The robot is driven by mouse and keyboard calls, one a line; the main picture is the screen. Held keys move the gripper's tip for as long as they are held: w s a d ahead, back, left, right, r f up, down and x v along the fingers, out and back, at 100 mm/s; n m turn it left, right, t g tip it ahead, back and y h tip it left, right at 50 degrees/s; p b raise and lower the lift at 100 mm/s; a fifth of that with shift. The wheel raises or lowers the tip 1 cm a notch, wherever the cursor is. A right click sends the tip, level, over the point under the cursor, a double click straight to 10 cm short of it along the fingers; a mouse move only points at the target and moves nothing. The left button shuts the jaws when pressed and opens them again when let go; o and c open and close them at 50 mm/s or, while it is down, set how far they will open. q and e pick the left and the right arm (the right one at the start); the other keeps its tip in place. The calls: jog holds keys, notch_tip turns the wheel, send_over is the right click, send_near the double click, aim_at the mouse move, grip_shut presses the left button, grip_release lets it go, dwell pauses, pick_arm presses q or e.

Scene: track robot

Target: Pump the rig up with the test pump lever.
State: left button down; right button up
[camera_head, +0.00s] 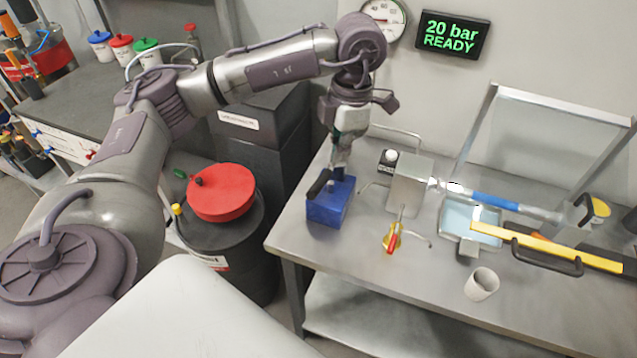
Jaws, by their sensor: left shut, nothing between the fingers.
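The blue test pump (328,208) stands on the left end of the steel bench. A short black lever handle (319,183) shows on its top left. My left gripper (339,170) points down at the top of the pump, right beside the lever, with its fingers shut and empty. Whether the fingertips touch the pump or lever is hard to tell. The rig's grey metal block (409,185) stands to the right of the pump, with thin pipes around it. A wall display (452,34) reads "20 bar READY". My right gripper is out of view.
A round gauge (384,17) hangs on the wall. A red-and-yellow tool (392,240), a white cup (481,284), a shallow tray (468,218) and a yellow level (550,243) occupy the bench (350,262). A black drum with a red lid (222,192) stands left of it.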

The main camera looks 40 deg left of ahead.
pick_arm(q)
notch_tip(320, 180, up, 6)
jog(key=shift+w+d, duration=0.3)
dwell(1.4)
